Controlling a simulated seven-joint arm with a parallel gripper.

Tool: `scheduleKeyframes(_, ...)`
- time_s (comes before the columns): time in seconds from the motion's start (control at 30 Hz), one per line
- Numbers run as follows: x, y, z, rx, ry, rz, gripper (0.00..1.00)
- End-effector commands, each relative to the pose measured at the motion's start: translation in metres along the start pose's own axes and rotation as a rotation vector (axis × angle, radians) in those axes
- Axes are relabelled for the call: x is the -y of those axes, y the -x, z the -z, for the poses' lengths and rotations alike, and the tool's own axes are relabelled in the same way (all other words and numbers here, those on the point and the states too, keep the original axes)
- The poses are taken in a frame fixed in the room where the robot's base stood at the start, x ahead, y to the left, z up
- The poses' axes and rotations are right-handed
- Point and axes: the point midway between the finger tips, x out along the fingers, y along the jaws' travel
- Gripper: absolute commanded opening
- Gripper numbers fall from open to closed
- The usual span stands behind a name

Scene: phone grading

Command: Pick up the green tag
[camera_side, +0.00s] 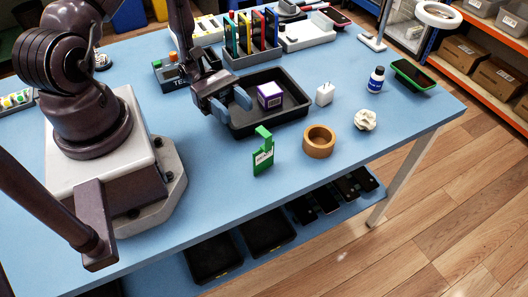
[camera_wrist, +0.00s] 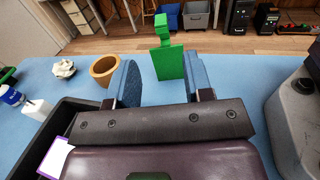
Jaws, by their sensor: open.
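The green tag (camera_side: 263,152) stands upright on the blue table in the side view, near the front edge, with a white label on its face. It also shows in the wrist view (camera_wrist: 168,62), beyond and between my fingers, apart from them. My gripper (camera_side: 232,104) is open and empty, over the left part of the black tray in the side view. In the wrist view its two blue-padded fingers (camera_wrist: 164,85) are spread wide. The tag's lower edge is close to the finger line in the wrist view.
The black tray (camera_side: 283,127) holds a purple-and-white box (camera_side: 270,95). A wooden ring-like cup (camera_side: 319,142) stands right of the tag, with a crumpled white ball (camera_side: 365,120), a white charger (camera_side: 325,93) and a blue bottle (camera_side: 376,79) farther off. Table around the tag is clear.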

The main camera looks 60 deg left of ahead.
Motion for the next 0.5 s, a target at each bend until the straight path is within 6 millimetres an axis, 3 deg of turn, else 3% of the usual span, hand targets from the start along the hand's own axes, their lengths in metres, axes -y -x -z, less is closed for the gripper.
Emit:
scheduleKeyframes(0.2,0.002,-0.043,0.0,0.001,0.004,0.007,0.47)
scheduleKeyframes(0.5,0.002,-0.069,0.0,-0.002,0.003,0.006,0.47)
